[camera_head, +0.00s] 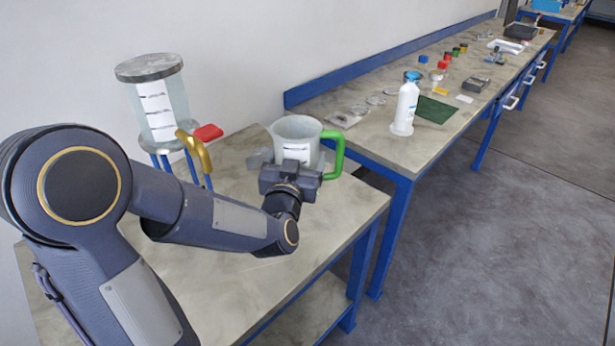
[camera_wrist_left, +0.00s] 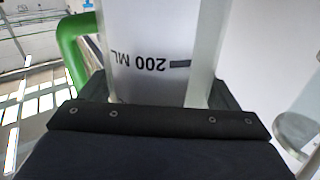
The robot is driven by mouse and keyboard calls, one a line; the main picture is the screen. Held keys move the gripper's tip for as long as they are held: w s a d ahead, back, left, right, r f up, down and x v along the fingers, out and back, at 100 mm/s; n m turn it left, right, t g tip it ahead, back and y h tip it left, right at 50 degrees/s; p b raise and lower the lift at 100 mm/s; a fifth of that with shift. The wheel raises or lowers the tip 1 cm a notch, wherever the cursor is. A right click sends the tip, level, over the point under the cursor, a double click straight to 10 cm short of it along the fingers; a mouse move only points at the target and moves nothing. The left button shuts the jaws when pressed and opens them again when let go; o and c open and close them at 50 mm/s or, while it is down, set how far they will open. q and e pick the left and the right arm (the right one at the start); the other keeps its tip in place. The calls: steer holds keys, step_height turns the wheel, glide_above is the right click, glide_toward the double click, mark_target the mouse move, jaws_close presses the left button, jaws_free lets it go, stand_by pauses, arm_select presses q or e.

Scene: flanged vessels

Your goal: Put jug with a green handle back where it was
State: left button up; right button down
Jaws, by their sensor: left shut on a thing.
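The jug with a green handle (camera_head: 297,130) is a pale cup with dark markings, at the back of the near table in the head view. Its green handle (camera_head: 338,150) points right. My left gripper (camera_head: 290,172) is shut on the jug from the near side. In the left wrist view the jug (camera_wrist_left: 160,60) fills the space between the fingers, with "200 ML" upside down, and the green handle (camera_wrist_left: 75,45) is at upper left. I cannot tell whether the jug's base touches the table. My right gripper is not in view.
A clear flanged vessel (camera_head: 162,105) with a grey lid stands on a blue-legged stand at left, with a brass-coloured pipe (camera_head: 195,150) and red piece (camera_head: 208,132) beside it. A white bottle (camera_head: 405,108) and small items occupy the long bench at right. The near table's front is clear.

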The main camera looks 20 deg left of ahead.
arm_select(q)
steer(key=w+a+f+p, duration=0.1)
steer(key=w+f, duration=0.8)
steer(key=f, duration=0.1)
steer(key=shift+a+f, duration=0.35)
steer(key=shift+a, duration=0.05)
steer(key=shift+f+b, duration=0.65)
steer(key=shift+b, duration=0.25)
steer(key=o, duration=1.6)
steer(key=shift+s, duration=0.1)
